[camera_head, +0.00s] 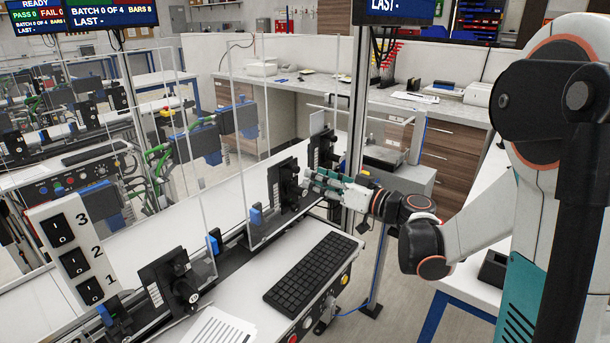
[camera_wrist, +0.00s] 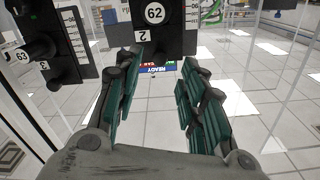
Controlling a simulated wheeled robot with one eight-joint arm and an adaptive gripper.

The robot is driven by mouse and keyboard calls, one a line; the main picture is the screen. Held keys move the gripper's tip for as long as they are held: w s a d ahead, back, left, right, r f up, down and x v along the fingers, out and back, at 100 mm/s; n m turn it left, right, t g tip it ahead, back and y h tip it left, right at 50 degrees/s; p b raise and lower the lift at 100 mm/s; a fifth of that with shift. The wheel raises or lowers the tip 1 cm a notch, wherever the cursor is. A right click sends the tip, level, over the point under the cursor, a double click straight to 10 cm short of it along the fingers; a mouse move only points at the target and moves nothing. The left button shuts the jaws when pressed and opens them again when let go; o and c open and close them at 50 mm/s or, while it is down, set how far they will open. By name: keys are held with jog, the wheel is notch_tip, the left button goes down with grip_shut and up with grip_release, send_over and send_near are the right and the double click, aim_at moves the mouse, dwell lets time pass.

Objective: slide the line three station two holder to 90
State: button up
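In the wrist view, a black holder (camera_wrist: 163,30) carries a round knob reading 62 and a white tag reading 2. It sits just beyond my gripper (camera_wrist: 161,68), whose teal fingers are spread apart with nothing between them. A second black holder (camera_wrist: 38,50), reading 63 with a tag 3, is to its left. In the head view, my gripper (camera_head: 318,181) is beside a black holder (camera_head: 286,186) on the white conveyor line; contact cannot be told. Another black holder (camera_head: 323,152) stands behind, and one (camera_head: 172,285) in front. Their numbers are too small to read here.
Clear upright panels (camera_head: 232,150) stand along the line. A black keyboard (camera_head: 309,269) and paper sheets (camera_head: 219,328) lie on the white surface in front. A switch panel (camera_head: 73,250) numbered 3, 2, 1 is at left. A metal post (camera_head: 357,120) rises close behind my gripper.

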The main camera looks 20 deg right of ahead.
jog(key=v, duration=0.5)
jog(key=shift+s+d, duration=0.15)
jog(key=s+a+r+m+g+h+p, duration=0.1)
jog(key=s+a+g+h, duration=0.2)
jog(key=a, duration=0.6)
jog(key=s+a+m+g+h, duration=0.1)
jog(key=s+a+m+g, duration=0.2)
jog(key=a, duration=0.5)
jog(key=s+d+f+h, duration=0.3)
jog(key=s+d, duration=0.2)
jog(key=s, duration=0.4)
jog(key=s+d+f+g+h+b, duration=0.1)
jog(key=s+d+f+h, duration=0.2)
jog(key=s, duration=0.6)
jog(key=shift+s+d+f+h, duration=0.35)
jog(key=shift+d+f, duration=0.2)
jog(key=shift+d, duration=0.7)
